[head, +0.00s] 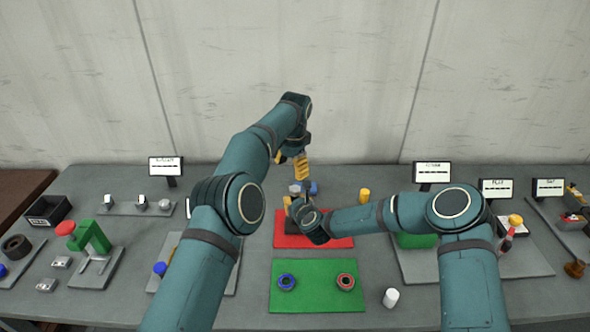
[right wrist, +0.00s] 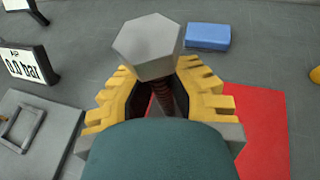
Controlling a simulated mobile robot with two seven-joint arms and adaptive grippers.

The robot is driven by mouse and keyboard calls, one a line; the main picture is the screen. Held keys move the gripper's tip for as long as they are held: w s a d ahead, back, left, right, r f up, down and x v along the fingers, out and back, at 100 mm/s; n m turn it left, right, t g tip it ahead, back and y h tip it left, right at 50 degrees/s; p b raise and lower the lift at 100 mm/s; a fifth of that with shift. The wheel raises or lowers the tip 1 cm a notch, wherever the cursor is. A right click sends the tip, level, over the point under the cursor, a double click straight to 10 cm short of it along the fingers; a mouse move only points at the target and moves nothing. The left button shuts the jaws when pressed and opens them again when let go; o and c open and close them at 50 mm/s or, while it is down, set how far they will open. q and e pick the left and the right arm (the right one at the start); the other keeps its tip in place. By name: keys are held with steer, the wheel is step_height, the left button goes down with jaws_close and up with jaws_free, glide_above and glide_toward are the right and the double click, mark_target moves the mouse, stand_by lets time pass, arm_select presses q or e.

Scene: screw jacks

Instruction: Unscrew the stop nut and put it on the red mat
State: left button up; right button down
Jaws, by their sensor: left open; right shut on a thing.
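A grey hexagonal nut (right wrist: 148,46) sits on top of a dark reddish threaded spindle (right wrist: 163,97) in the right wrist view. The nut also shows small in the head view (head: 295,189). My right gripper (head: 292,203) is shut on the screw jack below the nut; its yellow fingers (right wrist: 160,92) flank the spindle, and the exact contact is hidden. My left gripper (head: 294,164) is open and empty above the nut, fingers pointing down. The red mat (head: 335,242) lies below, partly hidden by my right wrist, and shows at right in the wrist view (right wrist: 258,130).
A blue block (head: 311,188) lies behind the jack. A green mat (head: 318,298) with a blue ring (head: 287,282) and a red ring (head: 346,281) lies in front. A yellow cylinder (head: 364,195) and a white cylinder (head: 391,298) stand to the right.

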mark_target(295, 189)
arm_select(q)
steer(key=m, duration=1.2)
steer(key=shift+s+d, duration=0.25)
steer(key=m, duration=0.7)
steer(key=shift+s+d+r+g+h, duration=0.1)
steer(key=shift+s+d+g+h, duration=0.05)
steer(key=shift+g+h, duration=0.15)
steer(key=m, duration=0.7)
steer(key=shift+s+d+r, duration=0.1)
steer(key=shift+s+d, duration=0.05)
steer(key=shift+d, duration=0.05)
steer(key=shift+f, duration=4)
jaws_close()
steer(key=shift+c, duration=0.5)
jaws_free()
